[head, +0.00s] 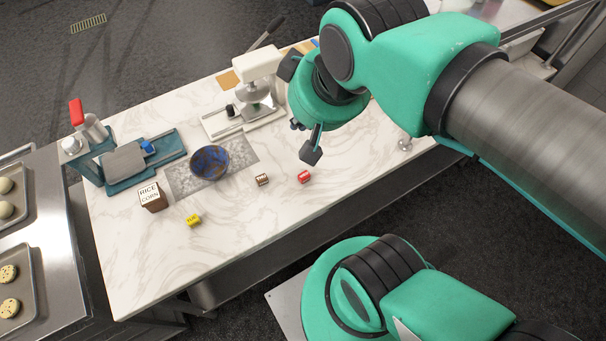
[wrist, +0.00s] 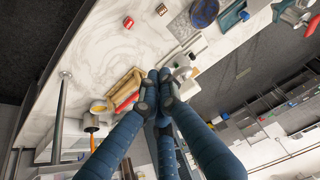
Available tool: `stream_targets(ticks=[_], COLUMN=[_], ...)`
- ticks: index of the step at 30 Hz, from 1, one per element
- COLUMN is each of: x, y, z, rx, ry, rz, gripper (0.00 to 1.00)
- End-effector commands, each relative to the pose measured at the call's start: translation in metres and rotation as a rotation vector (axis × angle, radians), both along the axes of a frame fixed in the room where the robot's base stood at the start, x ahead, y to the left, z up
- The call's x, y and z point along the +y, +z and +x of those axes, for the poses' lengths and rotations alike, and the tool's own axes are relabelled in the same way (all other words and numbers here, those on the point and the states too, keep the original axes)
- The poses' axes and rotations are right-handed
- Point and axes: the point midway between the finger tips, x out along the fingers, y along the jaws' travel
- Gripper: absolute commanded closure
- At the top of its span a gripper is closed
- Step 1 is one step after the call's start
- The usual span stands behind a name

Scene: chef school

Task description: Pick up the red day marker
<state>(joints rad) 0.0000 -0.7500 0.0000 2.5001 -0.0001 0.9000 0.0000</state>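The red day marker (head: 304,177) is a small red block with pale marks on the marble counter (head: 240,225), near its front edge. In the head view my gripper (head: 299,112) is raised above the counter, with its lower dark finger just above the marker in the picture; it is apart from it. In the wrist view the blue finger-like parts (wrist: 158,80) run together at their ends, while the head view shows dark tips apart, so the opening is unclear. No held object shows.
A brown marker (head: 262,180) lies left of the red one and a yellow marker (head: 193,220) farther left. The counter around the red marker is clear.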

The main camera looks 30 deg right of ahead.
Motion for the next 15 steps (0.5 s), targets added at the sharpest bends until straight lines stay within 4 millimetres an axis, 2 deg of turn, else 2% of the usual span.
stream_targets(ticks=[9,11,15], x=[0.0000,0.0000,0.0000], y=[0.0000,0.0000,0.0000], z=[0.0000,0.0000,0.0000], rx=[0.000,0.000,0.000], ry=[0.000,0.000,0.000], rz=[0.000,0.000,0.000], gripper=[1.00,0.90,0.62])
